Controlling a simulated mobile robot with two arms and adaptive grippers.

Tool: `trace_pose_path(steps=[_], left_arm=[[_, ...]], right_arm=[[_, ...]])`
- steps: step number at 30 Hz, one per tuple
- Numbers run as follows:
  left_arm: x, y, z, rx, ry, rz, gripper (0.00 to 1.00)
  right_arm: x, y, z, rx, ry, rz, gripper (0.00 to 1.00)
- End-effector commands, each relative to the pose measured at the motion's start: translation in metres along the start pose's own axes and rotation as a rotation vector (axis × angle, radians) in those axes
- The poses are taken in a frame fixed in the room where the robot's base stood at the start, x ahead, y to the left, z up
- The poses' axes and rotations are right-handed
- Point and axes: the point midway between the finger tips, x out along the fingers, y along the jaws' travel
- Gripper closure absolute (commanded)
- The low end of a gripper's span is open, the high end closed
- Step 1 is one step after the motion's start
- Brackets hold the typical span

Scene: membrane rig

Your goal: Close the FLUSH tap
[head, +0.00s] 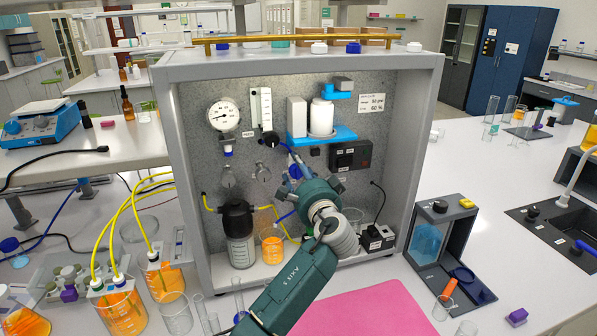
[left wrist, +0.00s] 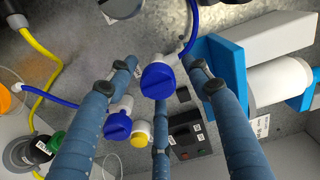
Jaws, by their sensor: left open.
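My left gripper (head: 297,172) is open inside the rig, its fingers pointing at the back panel. In the left wrist view its blue-grey fingers (left wrist: 160,75) are spread around a round blue tap knob (left wrist: 159,82) with a raised grip bar. I cannot tell whether they touch it. Another blue knob (left wrist: 117,127) and a yellow knob (left wrist: 140,138) sit lower, near the fingers. No FLUSH label is readable, so I cannot tell which knob is the FLUSH tap. In the head view my gripper and arm hide this part of the panel. My right gripper is not in view.
The grey rig frame (head: 172,110) encloses the panel on both sides. A white cylinder in a blue bracket (head: 345,135) is right of my gripper. A dark bottle (head: 238,220) and orange-filled beaker (head: 271,248) stand lower left. A pink mat (head: 370,312) lies in front.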

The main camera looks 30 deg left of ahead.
Motion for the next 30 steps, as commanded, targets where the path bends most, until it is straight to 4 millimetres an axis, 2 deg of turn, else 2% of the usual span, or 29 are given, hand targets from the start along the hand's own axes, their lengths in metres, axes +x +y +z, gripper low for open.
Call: trace_pose_path(steps=[5,12,18,24,30], left_arm=[[-0.021,0.002,-0.001,-0.001,0.002,0.003,0.5],[-0.072,0.002,-0.002,-0.002,0.003,0.003,0.5],[-0.106,0.001,-0.003,-0.001,0.004,0.001,0.5],[-0.119,0.0,-0.002,0.001,0.002,-0.001,0.5],[-0.12,0.0,-0.003,0.001,0.002,-0.001,0.5]], right_arm=[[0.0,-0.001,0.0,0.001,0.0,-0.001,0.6],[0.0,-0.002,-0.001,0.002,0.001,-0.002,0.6],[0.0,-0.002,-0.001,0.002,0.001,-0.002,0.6],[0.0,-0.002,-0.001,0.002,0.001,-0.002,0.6],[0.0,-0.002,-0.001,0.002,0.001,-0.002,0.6]])
